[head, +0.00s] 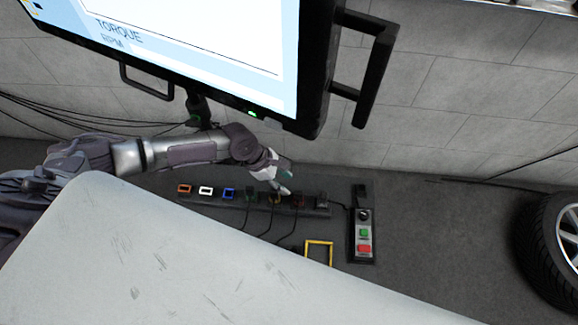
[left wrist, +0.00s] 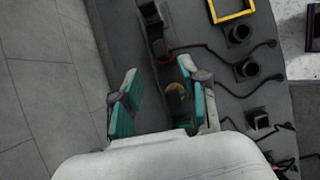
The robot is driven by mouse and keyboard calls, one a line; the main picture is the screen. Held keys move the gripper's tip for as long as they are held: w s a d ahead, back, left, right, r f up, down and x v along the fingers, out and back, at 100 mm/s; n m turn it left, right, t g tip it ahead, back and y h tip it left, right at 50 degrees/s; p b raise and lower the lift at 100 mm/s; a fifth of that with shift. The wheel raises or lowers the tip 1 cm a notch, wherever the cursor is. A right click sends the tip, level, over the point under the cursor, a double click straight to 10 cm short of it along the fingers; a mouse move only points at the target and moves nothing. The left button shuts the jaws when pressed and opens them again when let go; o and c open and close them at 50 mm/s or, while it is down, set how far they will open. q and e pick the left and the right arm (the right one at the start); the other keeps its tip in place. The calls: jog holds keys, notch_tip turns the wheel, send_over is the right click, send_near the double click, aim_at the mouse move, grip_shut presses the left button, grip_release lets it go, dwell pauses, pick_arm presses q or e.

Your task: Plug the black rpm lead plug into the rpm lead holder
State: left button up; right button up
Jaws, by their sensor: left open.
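A dark strip (head: 235,203) with a row of colour-rimmed sockets lies on the floor by the wall. Black plugs with cables sit at its green, yellow (head: 276,198) and red-rimmed (head: 298,201) sockets. I cannot tell which is the rpm lead plug. My left gripper (head: 285,185) is open above the strip near the yellow-rimmed socket. In the left wrist view, a dark plug with a yellow ring (left wrist: 176,92) shows between the open teal fingers, nearer the right one; contact is unclear. Black square holders (left wrist: 246,69) with cables stand to the right. I cannot single out the rpm lead holder. My right gripper is not in view.
A large monitor (head: 215,45) hangs above my left arm. A pale surface (head: 180,265) covers the foreground. A button box (head: 363,240) and a yellow frame (head: 319,243) lie right of centre. A tyre (head: 550,240) stands at the far right. Cables cross the floor.

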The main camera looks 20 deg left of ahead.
aim_at(297, 193)
pick_arm(q)
jog(key=b+x, duration=0.5)
jog(key=b, duration=0.1)
jog(key=shift+s+f+b, duration=0.1)
jog(key=shift+f+b, duration=0.1)
jog(key=shift+b, duration=0.15)
jog(key=shift+d+f, duration=0.45)
jog(key=shift+f, duration=0.05)
jog(key=shift+x, duration=0.8)
jog(key=shift+f, duration=0.15)
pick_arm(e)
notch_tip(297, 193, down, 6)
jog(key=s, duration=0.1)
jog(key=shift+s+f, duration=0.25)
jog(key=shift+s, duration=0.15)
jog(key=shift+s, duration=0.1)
